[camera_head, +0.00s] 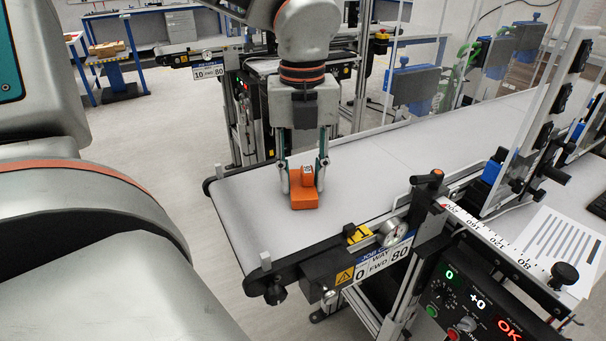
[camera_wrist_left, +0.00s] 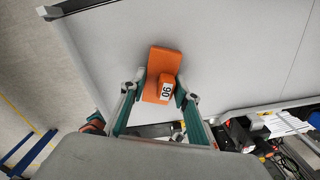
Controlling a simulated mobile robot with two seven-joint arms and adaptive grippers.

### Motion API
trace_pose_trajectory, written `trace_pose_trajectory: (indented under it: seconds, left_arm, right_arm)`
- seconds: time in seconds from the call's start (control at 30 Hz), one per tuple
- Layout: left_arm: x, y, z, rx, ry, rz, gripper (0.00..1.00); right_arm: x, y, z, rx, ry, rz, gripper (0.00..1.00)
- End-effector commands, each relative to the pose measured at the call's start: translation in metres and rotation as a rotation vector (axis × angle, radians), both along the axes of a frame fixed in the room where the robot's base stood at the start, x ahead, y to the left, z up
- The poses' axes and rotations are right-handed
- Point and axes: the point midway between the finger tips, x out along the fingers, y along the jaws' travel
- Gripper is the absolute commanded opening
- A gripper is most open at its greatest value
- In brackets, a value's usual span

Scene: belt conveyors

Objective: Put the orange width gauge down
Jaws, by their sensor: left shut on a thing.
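The orange width gauge (camera_head: 305,199) is a stepped block with a white label on its raised part. It is at the near end of the grey conveyor belt (camera_head: 365,182), and appears to rest on or just above the belt. My left gripper (camera_head: 305,172) points down over the gauge and is shut on it, one finger on each side. In the left wrist view the gauge (camera_wrist_left: 157,62) sits between the two fingertips (camera_wrist_left: 158,92), its label reading 90. My right gripper is not seen in either view.
A ruler (camera_head: 490,238) and a control panel (camera_head: 470,305) with lit displays stand at the belt's near right side. A gauge dial (camera_head: 391,233) sits on the belt's front edge. The belt is clear behind and right of the gauge.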

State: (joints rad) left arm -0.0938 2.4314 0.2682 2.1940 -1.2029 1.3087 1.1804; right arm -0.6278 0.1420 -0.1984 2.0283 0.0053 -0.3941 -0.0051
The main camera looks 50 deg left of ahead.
Motion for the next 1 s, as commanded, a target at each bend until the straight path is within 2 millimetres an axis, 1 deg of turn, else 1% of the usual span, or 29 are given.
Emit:
trace_pose_trajectory:
  seconds: [0.13, 0.27, 0.3, 0.33, 0.37, 0.67, 0.77, 0.8, 0.87, 1.0]
  left_arm:
    - [0.000, 0.000, 0.001, 0.000, -0.001, 0.000, 0.07]
    - [0.001, 0.000, -0.004, 0.000, 0.000, 0.000, 0.07]
    - [0.000, 0.000, -0.003, 0.000, 0.000, 0.000, 0.38]
    - [0.000, 0.000, -0.003, 0.001, -0.001, 0.000, 0.46]
    - [0.000, 0.000, -0.002, 0.000, -0.001, 0.000, 0.47]
    - [0.000, 0.000, -0.002, 0.000, -0.001, 0.000, 0.47]
    - [0.000, 0.000, 0.002, 0.000, -0.003, 0.000, 0.47]
    - [0.000, 0.000, 0.005, 0.000, -0.004, 0.000, 0.47]
    - [0.001, 0.000, 0.012, 0.002, -0.007, 0.001, 0.47]
    - [0.002, 0.000, 0.039, 0.003, -0.009, 0.002, 0.47]
  right_arm:
    - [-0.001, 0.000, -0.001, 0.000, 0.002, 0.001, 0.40]
    - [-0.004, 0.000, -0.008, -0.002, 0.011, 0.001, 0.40]
    - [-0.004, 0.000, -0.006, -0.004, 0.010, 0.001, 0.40]
    - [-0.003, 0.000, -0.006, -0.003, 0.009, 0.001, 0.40]
    - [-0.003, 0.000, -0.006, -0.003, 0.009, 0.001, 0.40]
    - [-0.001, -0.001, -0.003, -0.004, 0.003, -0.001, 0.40]
    - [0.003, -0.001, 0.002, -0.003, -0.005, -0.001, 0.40]
    - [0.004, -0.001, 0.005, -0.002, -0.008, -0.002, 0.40]
    - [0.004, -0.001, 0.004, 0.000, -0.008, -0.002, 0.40]
    - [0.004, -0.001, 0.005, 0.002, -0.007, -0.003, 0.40]
